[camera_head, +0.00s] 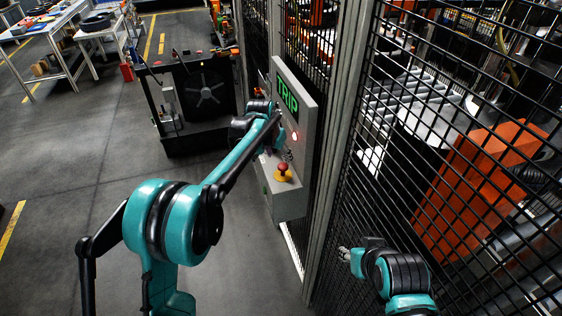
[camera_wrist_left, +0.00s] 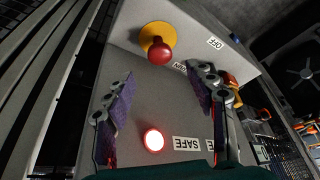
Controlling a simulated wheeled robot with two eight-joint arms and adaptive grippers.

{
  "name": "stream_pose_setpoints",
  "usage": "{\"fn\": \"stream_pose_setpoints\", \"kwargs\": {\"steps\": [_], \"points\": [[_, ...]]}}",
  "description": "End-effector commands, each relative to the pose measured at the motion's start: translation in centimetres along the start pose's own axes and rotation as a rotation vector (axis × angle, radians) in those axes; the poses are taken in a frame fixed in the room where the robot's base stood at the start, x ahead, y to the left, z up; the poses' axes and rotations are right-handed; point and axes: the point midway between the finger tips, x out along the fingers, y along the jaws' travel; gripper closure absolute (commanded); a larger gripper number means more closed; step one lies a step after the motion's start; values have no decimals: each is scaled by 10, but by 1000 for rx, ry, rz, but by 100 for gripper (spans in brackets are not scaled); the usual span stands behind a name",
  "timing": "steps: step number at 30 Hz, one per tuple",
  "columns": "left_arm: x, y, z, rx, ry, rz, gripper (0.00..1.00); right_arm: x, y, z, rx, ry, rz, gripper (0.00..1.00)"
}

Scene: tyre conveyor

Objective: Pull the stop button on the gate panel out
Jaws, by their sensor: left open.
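The gate panel (camera_head: 291,206) is a grey box on the fence post with a lit green TRIP sign (camera_head: 288,98). The stop button (camera_head: 283,169) is a red knob on a yellow base, low on the panel. It also shows in the left wrist view (camera_wrist_left: 161,54), just beyond the fingertips and roughly between their lines. My left gripper (camera_wrist_left: 162,73) is open and empty, its two purple-padded fingers apart and not visibly touching the button. In the head view my left forearm partly hides the panel's middle. My right gripper (camera_head: 344,255) is beside the mesh fence, away from the panel; its fingers are too small to judge.
A black cart (camera_head: 195,100) stands beyond the panel.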

Motion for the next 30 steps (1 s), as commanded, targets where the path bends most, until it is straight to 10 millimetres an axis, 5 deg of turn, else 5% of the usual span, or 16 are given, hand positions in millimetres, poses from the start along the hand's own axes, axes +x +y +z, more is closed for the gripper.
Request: {"fn": "stream_pose_setpoints", "kwargs": {"steps": [9, 25, 30], "points": [[-48, 0, 0, -1, 0, 0, 45, 0, 0, 0, 0, 0, 0, 60], [-52, 0, 1, -1, 1, -1, 45, 0, 0, 0, 0, 0, 0, 60], [-66, -4, 21, -27, 12, -16, 45, 8, 0, 6, 0, 0, 0, 60]]}}
